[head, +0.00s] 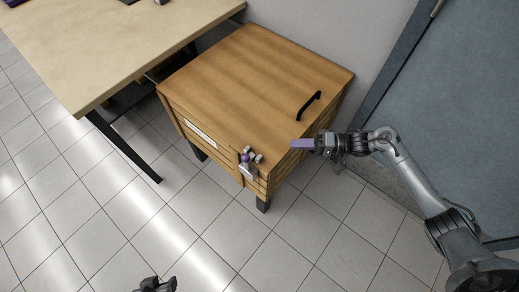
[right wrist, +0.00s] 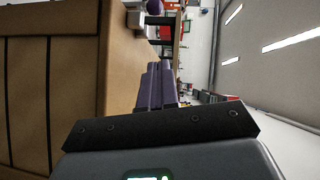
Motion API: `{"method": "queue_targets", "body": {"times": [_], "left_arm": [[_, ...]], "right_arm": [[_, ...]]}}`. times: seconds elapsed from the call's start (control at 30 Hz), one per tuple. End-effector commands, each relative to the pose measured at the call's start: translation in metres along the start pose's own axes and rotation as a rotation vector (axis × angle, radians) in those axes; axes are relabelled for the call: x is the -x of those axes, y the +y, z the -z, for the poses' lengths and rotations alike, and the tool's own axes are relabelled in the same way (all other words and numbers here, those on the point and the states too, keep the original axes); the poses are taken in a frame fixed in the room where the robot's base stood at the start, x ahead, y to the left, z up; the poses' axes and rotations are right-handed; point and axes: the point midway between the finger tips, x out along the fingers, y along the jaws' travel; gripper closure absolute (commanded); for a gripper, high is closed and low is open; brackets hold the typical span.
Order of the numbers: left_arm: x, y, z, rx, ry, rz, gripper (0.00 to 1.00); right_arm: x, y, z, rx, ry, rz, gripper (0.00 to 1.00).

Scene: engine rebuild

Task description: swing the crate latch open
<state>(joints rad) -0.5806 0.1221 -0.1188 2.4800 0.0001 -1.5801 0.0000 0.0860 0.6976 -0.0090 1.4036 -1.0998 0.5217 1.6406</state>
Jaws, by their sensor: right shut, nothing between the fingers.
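The wooden crate (head: 245,70) stands on short dark legs with its lid down. Its metal latch (head: 248,170) with a purple knob (head: 245,157) sits at the front corner, near the lid's edge. My right gripper (head: 296,143) has purple fingers, is shut and empty, and points left beside the crate's right side, apart from the latch. In the right wrist view its shut fingers (right wrist: 155,88) run along the crate's wooden side (right wrist: 80,70), and a purple and grey part, likely the latch, (right wrist: 154,7) shows at the top. My left gripper (head: 155,285) shows only partly at the bottom edge.
A black handle (head: 309,105) rises from the lid near my right gripper. A wooden table (head: 120,45) stands behind and left of the crate. A grey-blue door (head: 450,110) and wall close off the right. The tiled floor (head: 130,220) in front is clear.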

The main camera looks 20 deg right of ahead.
Motion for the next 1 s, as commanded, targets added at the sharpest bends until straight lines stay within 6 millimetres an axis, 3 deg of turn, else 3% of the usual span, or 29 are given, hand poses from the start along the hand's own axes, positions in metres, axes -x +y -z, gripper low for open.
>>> {"method": "queue_targets", "body": {"times": [0.27,0.47,1.0], "left_arm": [[-0.001,0.0,0.0,-0.001,-0.001,-0.001,0.57],[-0.005,0.001,-0.002,-0.001,-0.001,-0.001,0.57],[-0.032,0.002,-0.01,0.001,0.0,-0.002,0.57]], "right_arm": [[-0.002,0.001,-0.001,0.0,0.0,0.0,1.0],[-0.016,0.002,-0.001,0.002,0.0,0.002,1.0],[-0.107,0.003,-0.005,0.0,-0.002,0.003,1.0]]}}
